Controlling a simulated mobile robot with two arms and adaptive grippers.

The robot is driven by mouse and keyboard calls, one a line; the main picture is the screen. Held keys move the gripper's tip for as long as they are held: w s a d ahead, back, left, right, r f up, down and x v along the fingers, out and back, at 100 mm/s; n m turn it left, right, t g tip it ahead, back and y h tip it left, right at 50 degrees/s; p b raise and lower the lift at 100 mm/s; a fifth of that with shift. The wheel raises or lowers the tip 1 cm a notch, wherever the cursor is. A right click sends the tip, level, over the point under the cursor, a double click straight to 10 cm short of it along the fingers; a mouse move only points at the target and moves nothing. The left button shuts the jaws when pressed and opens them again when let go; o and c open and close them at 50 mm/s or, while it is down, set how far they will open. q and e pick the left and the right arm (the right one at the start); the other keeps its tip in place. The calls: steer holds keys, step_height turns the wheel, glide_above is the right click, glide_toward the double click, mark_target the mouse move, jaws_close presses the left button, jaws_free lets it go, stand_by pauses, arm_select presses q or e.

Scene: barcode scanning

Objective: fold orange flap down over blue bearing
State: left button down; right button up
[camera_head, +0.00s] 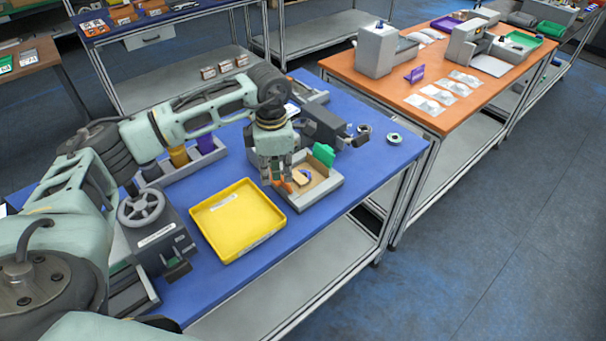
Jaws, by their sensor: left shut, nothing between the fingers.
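A grey tray-like fixture (322,196) with a tan inside stands near the right end of the blue table. A small blue piece, which looks like the blue bearing (307,174), lies in it. A small orange part, likely the orange flap (287,187), shows at the fixture's left side, right by my fingertips. Whether they touch it I cannot tell. My left gripper (277,180) points down over the left part of the fixture, shut and empty. It hides that part of the fixture. A green block (324,153) stands at the fixture's back right. My right gripper is not in view.
A yellow tray (238,222) lies empty just left of the fixture. A dark grey device (325,125) stands behind it. A teal-and-grey ring (394,139) lies near the table's right end. An orange table (390,92) with machines stands beyond.

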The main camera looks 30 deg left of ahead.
arm_select(q)
step_height(320, 180, up, 5)
steer(key=shift+r+p, duration=0.1)
steer(key=shift+p, duration=1.1)
steer(key=shift+d, duration=0.1)
